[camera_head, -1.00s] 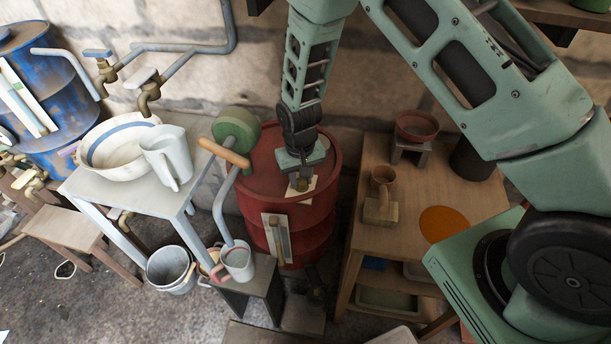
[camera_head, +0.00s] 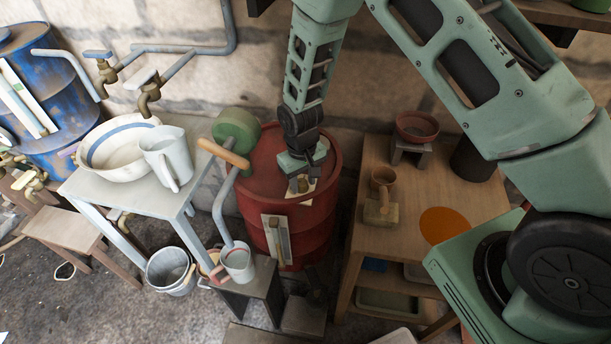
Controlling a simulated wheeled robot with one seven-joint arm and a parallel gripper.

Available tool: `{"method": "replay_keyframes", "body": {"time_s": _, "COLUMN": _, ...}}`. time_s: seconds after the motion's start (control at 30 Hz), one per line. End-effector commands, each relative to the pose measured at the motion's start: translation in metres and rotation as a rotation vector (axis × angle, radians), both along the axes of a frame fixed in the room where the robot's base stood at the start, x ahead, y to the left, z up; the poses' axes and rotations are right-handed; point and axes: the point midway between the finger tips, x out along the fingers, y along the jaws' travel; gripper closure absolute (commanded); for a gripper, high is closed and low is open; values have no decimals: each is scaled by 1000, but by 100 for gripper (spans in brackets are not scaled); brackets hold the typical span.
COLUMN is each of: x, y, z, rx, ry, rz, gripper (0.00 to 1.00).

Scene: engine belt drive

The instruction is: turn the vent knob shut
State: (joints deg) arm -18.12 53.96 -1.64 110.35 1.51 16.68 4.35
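The red drum (camera_head: 325,228) stands against the wall in the middle of the view. The small brass vent knob (camera_head: 302,185) is on its top, on a pale plate near the front rim, mostly hidden by my gripper. My gripper (camera_head: 302,187) points down at it, with its fingers at the knob's sides. The fingers are too small and dark here to tell whether they are closed on the knob.
A hand pump with a green body (camera_head: 237,130) and a wooden handle (camera_head: 222,153) stands close left of my gripper. A pale table (camera_head: 120,198) with a jug (camera_head: 168,157) is on the left.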

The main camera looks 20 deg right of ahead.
Motion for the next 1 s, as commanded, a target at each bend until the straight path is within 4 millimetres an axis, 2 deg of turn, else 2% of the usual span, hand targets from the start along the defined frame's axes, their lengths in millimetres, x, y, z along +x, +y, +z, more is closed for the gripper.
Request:
{"method": "replay_keyframes", "body": {"time_s": 0.3, "x": 3, "y": 2, "z": 1, "rx": 4, "ry": -8, "rz": 0, "gripper": 50}}
{"method": "replay_keyframes", "body": {"time_s": 0.47, "x": 4, "y": 2, "z": 12, "rx": 5, "ry": -12, "rz": 0, "gripper": 50}}
{"method": "replay_keyframes", "body": {"time_s": 0.57, "x": 4, "y": 2, "z": 28, "rx": 6, "ry": -14, "rz": 0, "gripper": 50}}
{"method": "replay_keyframes", "body": {"time_s": 1.0, "x": 3, "y": 0, "z": 129, "rx": 5, "ry": -14, "rz": 0, "gripper": 50}}
